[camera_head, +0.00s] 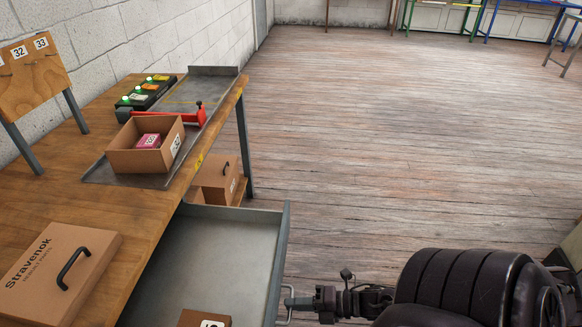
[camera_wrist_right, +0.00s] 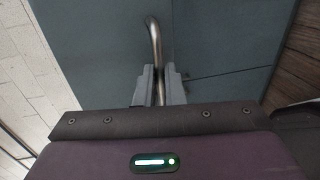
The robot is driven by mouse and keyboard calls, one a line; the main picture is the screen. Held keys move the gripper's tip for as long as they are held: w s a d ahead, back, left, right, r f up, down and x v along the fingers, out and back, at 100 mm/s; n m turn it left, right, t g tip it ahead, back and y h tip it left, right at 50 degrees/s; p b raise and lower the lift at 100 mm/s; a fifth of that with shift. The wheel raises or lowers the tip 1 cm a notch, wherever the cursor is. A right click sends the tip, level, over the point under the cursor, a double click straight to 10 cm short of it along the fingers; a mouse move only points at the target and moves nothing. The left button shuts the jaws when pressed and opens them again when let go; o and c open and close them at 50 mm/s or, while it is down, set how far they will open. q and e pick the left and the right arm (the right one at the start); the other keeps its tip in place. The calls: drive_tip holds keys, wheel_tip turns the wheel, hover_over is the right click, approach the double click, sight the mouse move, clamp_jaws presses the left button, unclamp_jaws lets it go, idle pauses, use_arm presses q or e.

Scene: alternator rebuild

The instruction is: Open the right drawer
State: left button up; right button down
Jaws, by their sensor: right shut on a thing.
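The grey metal drawer (camera_head: 215,255) stands pulled out from under the wooden workbench, and its inside shows. My right gripper (camera_head: 298,303) is at the outer face of the drawer front (camera_head: 279,262). In the right wrist view, the right gripper (camera_wrist_right: 160,86) is shut on the drawer's curved metal handle (camera_wrist_right: 153,38), with its fingers on both sides of the bar. A cardboard box (camera_head: 196,319) with a white label lies in the drawer, cut off by the lower edge. My left gripper is out of view.
On the workbench (camera_head: 150,220) are a lidded cardboard box (camera_head: 50,268), an open carton (camera_head: 120,160) with a pink box (camera_head: 148,141), and a red tool (camera_head: 180,117). Another cardboard box (camera_head: 216,178) sits on a shelf below. The wooden floor (camera_head: 370,150) to the right is clear.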

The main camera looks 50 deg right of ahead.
drive_tip(key=c, duration=1.5)
unclamp_jaws()
drive_tip(key=shift+c, duration=0.2)
drive_tip(key=v, duration=0.7)
drive_tip(key=shift+s+d, duration=0.3)
